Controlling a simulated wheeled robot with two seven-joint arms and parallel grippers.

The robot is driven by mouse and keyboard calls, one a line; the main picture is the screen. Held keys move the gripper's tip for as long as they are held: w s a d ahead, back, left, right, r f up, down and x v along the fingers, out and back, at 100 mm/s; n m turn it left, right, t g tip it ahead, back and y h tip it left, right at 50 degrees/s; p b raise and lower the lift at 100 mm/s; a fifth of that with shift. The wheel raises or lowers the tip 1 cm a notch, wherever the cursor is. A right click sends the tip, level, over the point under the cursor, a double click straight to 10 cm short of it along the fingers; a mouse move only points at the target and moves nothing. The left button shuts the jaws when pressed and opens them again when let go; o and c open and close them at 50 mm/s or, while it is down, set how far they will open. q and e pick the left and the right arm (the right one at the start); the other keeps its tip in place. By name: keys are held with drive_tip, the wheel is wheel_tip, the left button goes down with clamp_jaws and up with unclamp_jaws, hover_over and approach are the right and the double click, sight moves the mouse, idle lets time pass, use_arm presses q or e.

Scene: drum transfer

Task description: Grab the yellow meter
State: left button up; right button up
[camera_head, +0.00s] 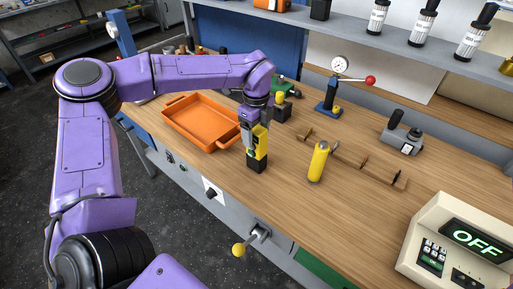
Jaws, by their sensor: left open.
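A yellow and black upright device (261,145), which looks like the yellow meter, stands on a black base (257,166) near the front edge of the wooden bench. My left gripper (250,134) points down at its upper left side. The gripper is open, with its fingers close to the device; I cannot tell whether they touch it. The gripper hides part of the device's top and left side. My right gripper is not in view.
An orange tray (187,136) lies left of the gripper. A blue gauge press (327,107), a grey device (402,138) and a scale reading OFF (425,222) are farther right.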

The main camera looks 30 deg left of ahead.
use_arm(q)
clamp_jaws()
